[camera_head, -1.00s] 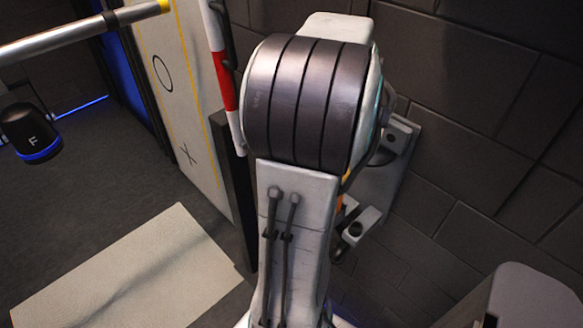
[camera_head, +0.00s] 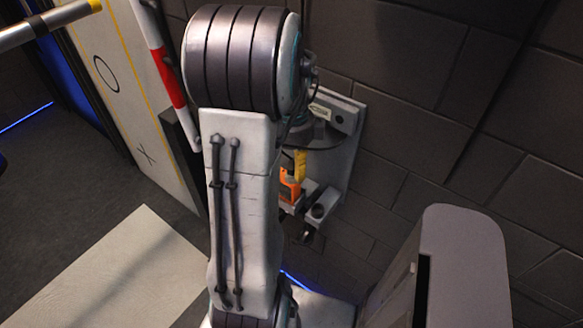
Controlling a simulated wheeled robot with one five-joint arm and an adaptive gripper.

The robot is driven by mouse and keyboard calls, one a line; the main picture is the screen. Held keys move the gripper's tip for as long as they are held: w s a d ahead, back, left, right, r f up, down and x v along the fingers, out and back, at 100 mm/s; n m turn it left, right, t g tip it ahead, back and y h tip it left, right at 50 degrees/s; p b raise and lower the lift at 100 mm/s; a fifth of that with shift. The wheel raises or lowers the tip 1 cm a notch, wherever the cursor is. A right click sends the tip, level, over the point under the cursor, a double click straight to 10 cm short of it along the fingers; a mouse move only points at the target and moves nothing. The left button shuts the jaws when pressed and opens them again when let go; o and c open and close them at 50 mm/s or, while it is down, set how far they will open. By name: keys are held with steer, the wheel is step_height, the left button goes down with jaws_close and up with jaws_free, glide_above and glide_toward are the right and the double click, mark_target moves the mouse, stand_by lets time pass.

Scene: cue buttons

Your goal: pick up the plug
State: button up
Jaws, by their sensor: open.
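A small orange piece (camera_head: 290,187) with a yellow upright part (camera_head: 300,165) shows at a pale wall fixture (camera_head: 348,150), just right of my upper arm. It may be the plug, but it is small and partly covered by my arm, so I cannot tell for sure. My arm's large dark-banded joint and white link fill the middle of the view. My gripper cannot be made out; it is hidden behind my own arm, so its place relative to the orange piece is not visible.
A dark block wall (camera_head: 430,130) rises behind the fixture. A grey rounded box (camera_head: 460,260) stands at lower right. A red-and-white striped pole (camera_head: 170,75) and a pale marked panel (camera_head: 125,75) stand left. A pale mat (camera_head: 95,270) lies on the dark floor.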

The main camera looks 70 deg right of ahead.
steer(key=shift+f, duration=0.55)
steer(key=shift+c, duration=0.5)
jaws_close()
